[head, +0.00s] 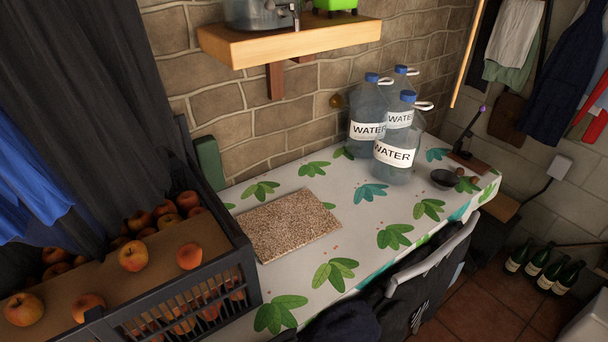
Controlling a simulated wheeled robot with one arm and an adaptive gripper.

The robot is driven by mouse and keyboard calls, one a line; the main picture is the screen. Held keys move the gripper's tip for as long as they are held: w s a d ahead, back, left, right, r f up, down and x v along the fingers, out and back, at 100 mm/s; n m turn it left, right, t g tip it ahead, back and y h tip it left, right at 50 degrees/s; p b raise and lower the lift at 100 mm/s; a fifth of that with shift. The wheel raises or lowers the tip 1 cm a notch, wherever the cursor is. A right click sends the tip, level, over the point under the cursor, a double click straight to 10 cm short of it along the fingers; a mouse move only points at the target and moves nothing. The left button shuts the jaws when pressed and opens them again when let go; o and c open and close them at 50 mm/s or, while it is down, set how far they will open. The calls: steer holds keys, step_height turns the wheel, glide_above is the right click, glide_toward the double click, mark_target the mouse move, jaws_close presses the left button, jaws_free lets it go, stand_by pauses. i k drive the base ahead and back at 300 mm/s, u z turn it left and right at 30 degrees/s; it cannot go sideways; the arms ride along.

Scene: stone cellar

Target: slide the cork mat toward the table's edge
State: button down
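The cork mat (287,222) is a speckled brown rectangle lying flat on the table (330,204). The table has a white cover with green and teal leaf prints. The mat lies toward the left part of the table, just right of the black crate. Bare table shows between the mat and the table's front edge. My gripper is not in view.
A black crate (243,266) of apples stands at the left. Several water bottles (396,150) stand at the back right, near a small dark bowl (443,179). Dark clothing (420,270) hangs at the front edge. A wooden shelf (290,42) juts above.

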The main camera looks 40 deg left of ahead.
mark_target(276, 229)
steer(key=i, duration=1)
steer(key=u, duration=3.45)
